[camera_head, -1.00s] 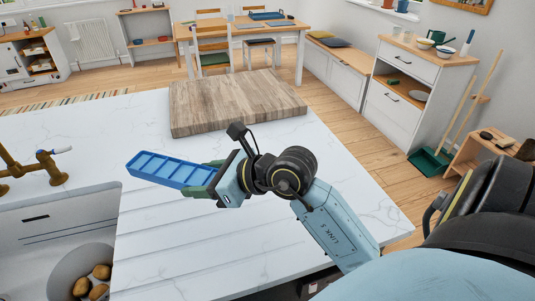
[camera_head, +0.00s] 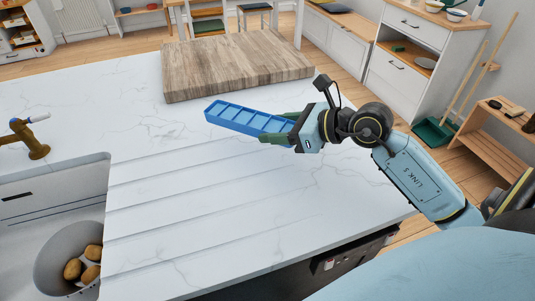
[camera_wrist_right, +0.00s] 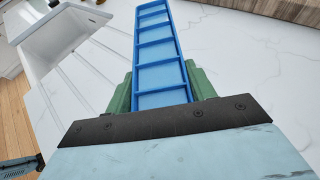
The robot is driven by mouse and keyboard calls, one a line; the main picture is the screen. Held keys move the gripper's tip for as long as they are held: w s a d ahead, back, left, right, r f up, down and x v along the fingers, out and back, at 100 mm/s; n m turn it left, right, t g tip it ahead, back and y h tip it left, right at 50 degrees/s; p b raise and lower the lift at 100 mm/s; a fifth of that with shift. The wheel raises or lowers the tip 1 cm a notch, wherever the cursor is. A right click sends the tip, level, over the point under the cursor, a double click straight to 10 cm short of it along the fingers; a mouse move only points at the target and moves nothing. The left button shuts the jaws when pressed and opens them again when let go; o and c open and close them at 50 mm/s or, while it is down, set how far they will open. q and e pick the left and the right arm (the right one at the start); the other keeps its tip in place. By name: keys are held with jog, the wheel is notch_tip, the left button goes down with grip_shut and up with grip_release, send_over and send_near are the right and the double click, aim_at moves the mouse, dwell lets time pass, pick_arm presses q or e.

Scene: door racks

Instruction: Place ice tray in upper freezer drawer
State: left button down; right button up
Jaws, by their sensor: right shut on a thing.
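The blue ice tray (camera_head: 240,117) is a long, narrow tray with a row of compartments. My right gripper (camera_head: 285,131) is shut on one end of it, with green fingers on its two long sides. The tray sticks out to the left above the white marble counter. In the right wrist view the tray (camera_wrist_right: 158,60) points away between the green fingers (camera_wrist_right: 160,92). Its compartments look empty. My left gripper is not in view. No freezer drawer can be made out.
A thick wooden board (camera_head: 235,65) lies on the counter (camera_head: 200,225) behind the tray. A sink with a bowl (camera_head: 60,262) of potatoes is at the left, by a brass tap (camera_head: 32,138). A white drawer cabinet (camera_head: 400,65) and a wooden shelf (camera_head: 490,145) stand beyond the counter at right.

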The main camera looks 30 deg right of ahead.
aim_at(277, 159)
notch_tip(277, 159, down, 2)
notch_tip(277, 159, down, 5)
jog(key=shift+r+b, duration=0.1)
jog(key=shift+b, duration=0.55)
jog(key=shift+f, duration=0.2)
jog(key=o, duration=1.1)
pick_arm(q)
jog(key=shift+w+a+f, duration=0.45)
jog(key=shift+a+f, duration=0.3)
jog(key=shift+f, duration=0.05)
pick_arm(e)
jog(key=shift+o, duration=0.3)
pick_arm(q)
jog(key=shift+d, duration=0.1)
pick_arm(e)
jog(key=shift+r, duration=0.1)
